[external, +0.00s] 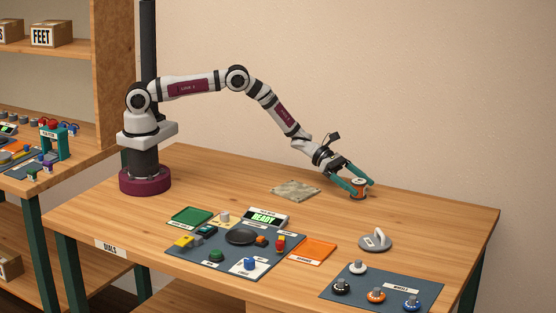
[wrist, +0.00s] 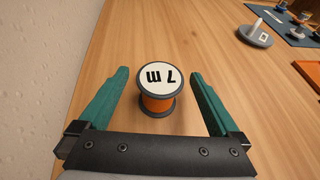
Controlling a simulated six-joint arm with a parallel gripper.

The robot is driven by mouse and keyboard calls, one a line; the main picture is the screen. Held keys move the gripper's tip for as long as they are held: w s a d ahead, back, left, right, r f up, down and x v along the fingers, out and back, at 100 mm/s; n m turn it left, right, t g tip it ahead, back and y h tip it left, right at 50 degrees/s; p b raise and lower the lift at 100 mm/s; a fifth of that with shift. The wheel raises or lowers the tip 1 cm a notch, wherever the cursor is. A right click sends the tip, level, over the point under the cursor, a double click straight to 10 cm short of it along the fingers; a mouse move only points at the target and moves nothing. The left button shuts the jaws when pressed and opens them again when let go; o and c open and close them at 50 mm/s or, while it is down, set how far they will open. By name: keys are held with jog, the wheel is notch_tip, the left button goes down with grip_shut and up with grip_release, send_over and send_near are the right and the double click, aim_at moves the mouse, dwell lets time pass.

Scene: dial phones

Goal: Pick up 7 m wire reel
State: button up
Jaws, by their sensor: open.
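The 7 m wire reel (wrist: 158,88) is an orange spool with dark flanges and a white top label reading "7 m". It stands upright on the wooden table. In the external view the reel (external: 358,189) is at the table's back right, at the end of my arm. My gripper (wrist: 157,85) is open, with one teal finger on each side of the reel. In the wrist view a gap shows between each finger and the reel. In the external view my gripper (external: 361,185) reaches down to the reel from the left, and one finger partly covers it.
A grey holder with an upright post (external: 376,240) stands in front of the reel. A dark mat with knobs (external: 360,282) lies at the front right. A panel with a "READY" display (external: 265,218), a green tray (external: 192,216) and an orange tray (external: 313,251) are front left. A speckled plate (external: 296,190) lies left of the reel.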

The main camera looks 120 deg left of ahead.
jog(key=c, duration=1.5)
jog(key=shift+c, duration=0.2)
jog(key=shift+r, duration=0.15)
